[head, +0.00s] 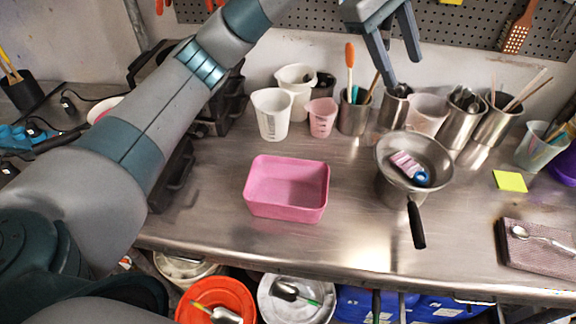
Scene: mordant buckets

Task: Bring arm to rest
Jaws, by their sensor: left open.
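My left arm (140,130) comes in from the left and rises out of the top of the head view. My left gripper (402,72) hangs at the top, right of centre, with its two fingers apart and nothing between them. It appears above the steel cups at the back of the bench, in front of the pegboard. Whether it touches a cup below it is hard to tell. The arm's links between forearm and gripper are out of the frame. My right gripper is not in view.
A pink bin (287,188) stands on the steel bench (345,235), seemingly empty. A pan (414,165) to its right holds a small tube (405,167). Cups with tools line the back wall. An orange bucket (216,295) and a white one (297,300) stand below the front edge.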

